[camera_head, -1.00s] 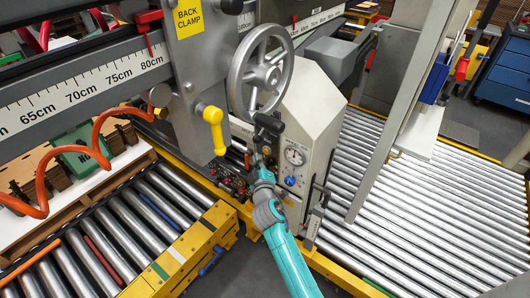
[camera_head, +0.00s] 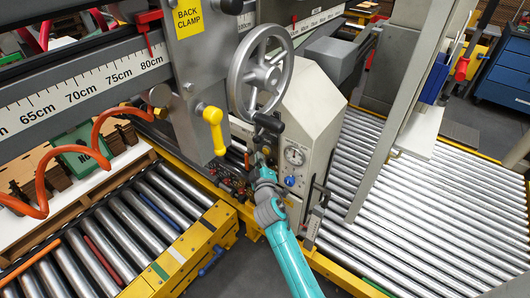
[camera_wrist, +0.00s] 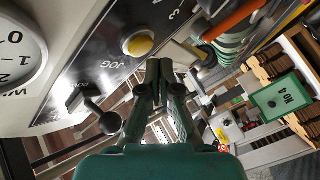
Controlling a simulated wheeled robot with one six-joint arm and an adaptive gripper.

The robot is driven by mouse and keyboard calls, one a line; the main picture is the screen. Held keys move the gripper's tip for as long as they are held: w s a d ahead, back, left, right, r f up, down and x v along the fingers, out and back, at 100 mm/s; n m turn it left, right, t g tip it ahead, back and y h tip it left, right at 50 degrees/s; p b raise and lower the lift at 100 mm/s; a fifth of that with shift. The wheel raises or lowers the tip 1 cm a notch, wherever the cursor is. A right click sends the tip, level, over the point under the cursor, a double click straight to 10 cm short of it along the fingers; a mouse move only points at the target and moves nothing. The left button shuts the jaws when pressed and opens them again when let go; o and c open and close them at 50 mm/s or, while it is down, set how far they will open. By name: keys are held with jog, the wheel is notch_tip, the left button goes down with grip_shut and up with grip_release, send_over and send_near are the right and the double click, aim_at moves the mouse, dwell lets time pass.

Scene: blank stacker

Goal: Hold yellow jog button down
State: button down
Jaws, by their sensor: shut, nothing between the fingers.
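The yellow jog button (camera_wrist: 139,44) sits in a round metal ring on a dark panel marked JOG (camera_wrist: 104,71), at upper middle in the wrist view. My gripper (camera_wrist: 164,64) is shut and empty. In the wrist view its fingertips show just below and right of the button, with a small gap in the picture; the depth between them is hard to judge. In the head view my gripper (camera_head: 262,160) is at the front of the machine's control box (camera_head: 312,128), below the handwheel, and the jog button cannot be made out there.
A black-knobbed lever (camera_wrist: 92,104) stands left of my gripper in the wrist view. Roller conveyors (camera_head: 420,215) lie to both sides.

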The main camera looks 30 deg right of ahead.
jog(key=shift+d, duration=0.15)
dwell(0.5)
jog(key=shift+w+d, duration=0.15)
jog(key=shift+d, duration=0.15)
jog(key=shift+w+d, duration=0.15)
jog(key=shift+d, duration=0.3)
dwell(3.3)
jog(key=shift+a, duration=0.1)
dwell(0.4)
jog(key=shift+s+a, duration=0.3)
jog(key=shift+a, duration=0.5)
jog(key=shift+a, duration=0.1)
jog(key=shift+s+a, duration=0.3)
jog(key=shift+a, duration=0.45)
jog(key=shift+s+a, duration=0.3)
jog(key=shift+a, duration=0.4)
jog(key=shift+s+a, duration=0.3)
jog(key=shift+a, duration=0.45)
jog(key=shift+f, duration=0.1)
